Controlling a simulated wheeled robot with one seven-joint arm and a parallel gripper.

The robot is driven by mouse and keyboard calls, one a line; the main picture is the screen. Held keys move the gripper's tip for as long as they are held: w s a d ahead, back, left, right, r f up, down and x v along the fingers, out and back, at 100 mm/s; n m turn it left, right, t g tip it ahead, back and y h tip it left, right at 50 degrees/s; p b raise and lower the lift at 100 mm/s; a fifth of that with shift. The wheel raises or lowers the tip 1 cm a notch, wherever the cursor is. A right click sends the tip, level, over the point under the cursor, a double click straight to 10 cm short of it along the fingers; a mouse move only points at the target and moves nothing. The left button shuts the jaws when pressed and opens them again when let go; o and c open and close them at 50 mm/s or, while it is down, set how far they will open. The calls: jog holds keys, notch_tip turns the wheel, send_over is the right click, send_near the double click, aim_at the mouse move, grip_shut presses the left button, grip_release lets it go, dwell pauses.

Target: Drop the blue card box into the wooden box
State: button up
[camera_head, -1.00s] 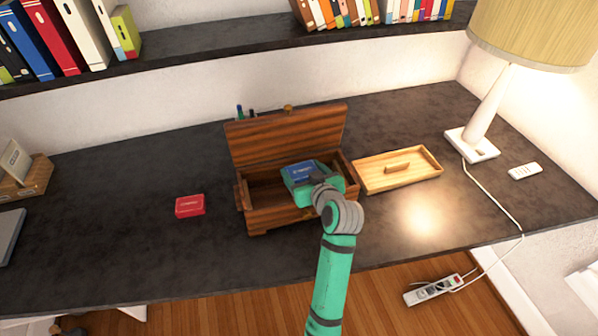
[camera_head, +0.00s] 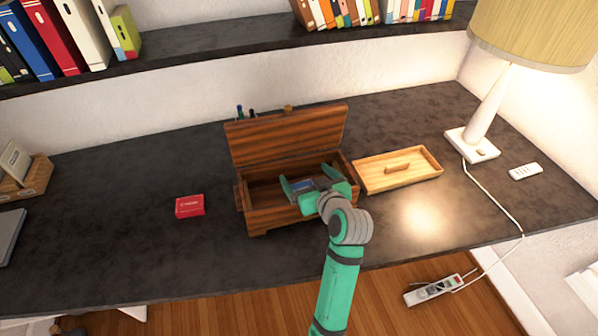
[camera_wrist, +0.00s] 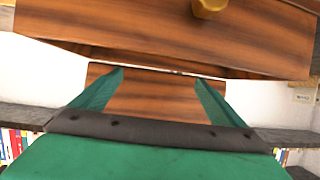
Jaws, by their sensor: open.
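The wooden box (camera_head: 268,217) stands on the dark desk with its hinged lid (camera_head: 285,137) raised at the back. My green gripper (camera_head: 309,181) is over the box's right part with its fingers spread open. The blue card box (camera_head: 302,186) shows between and below the fingers, partly hidden by my gripper, at the box's opening. Whether it rests on the box floor cannot be told. In the wrist view the open fingers (camera_wrist: 155,92) have only striped wood (camera_wrist: 150,96) between them, and the blue card box is not seen.
A red card box (camera_head: 189,205) lies on the desk left of the wooden box. A light wooden tray (camera_head: 372,184) with a handle sits close on the right. A lamp (camera_head: 480,140) and a white remote (camera_head: 525,171) are further right.

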jog(key=v, duration=0.7)
jog(key=shift+s, duration=0.15)
